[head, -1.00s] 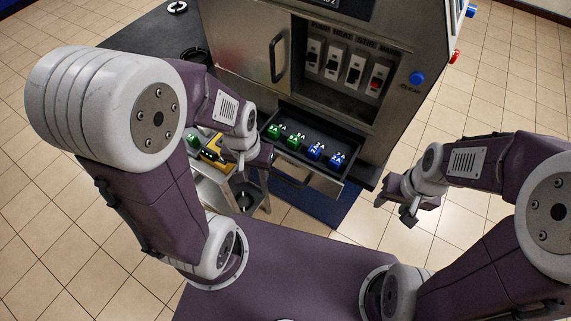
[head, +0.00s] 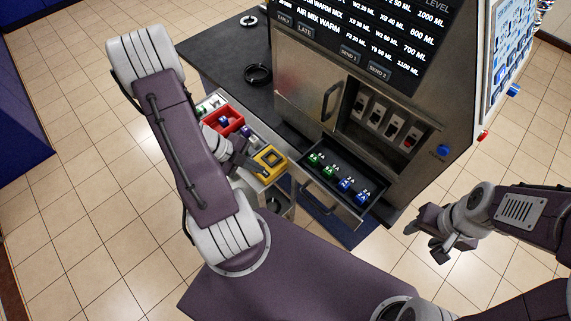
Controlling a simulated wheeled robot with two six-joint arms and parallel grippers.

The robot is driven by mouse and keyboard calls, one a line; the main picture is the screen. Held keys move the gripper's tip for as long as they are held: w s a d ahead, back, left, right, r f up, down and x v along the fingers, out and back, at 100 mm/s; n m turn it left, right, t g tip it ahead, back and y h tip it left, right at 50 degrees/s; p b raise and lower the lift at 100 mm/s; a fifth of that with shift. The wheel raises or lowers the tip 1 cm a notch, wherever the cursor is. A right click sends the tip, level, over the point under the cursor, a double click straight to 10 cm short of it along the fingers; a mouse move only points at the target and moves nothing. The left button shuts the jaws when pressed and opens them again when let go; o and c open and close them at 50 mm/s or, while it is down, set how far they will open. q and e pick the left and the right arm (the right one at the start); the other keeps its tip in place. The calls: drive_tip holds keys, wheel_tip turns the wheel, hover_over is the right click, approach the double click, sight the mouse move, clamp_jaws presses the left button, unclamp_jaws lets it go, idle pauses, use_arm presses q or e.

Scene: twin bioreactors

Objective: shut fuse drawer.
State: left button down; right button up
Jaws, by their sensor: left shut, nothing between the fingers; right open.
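The fuse drawer (head: 330,212) stands pulled out from the lower front of the steel cabinet. Two green fuses (head: 322,165) and two blue fuses (head: 354,191) sit inside it. My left gripper (head: 262,172) is shut and empty, over the cart to the left of the drawer and apart from it. My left arm hides part of the cart. My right gripper (head: 437,248) is open and empty, to the right of the drawer over the floor, and touches nothing.
A cart (head: 287,189) beside the drawer holds a red bin (head: 236,115) and a yellow-and-black item (head: 270,160). The cabinet door (head: 307,88) with a handle is closed. Several switches (head: 393,126) sit in a recess above the drawer. Floor in front right is clear.

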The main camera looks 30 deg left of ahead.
use_arm(q)
drive_tip(key=w+d+f, duration=0.4)
drive_tip(key=w+f, duration=0.1)
drive_tip(key=w+d+f+b, duration=0.1)
drive_tip(key=w+d+f, duration=0.1)
drive_tip(key=f, duration=0.1)
drive_tip(key=shift+w+d, duration=0.15)
idle(0.3)
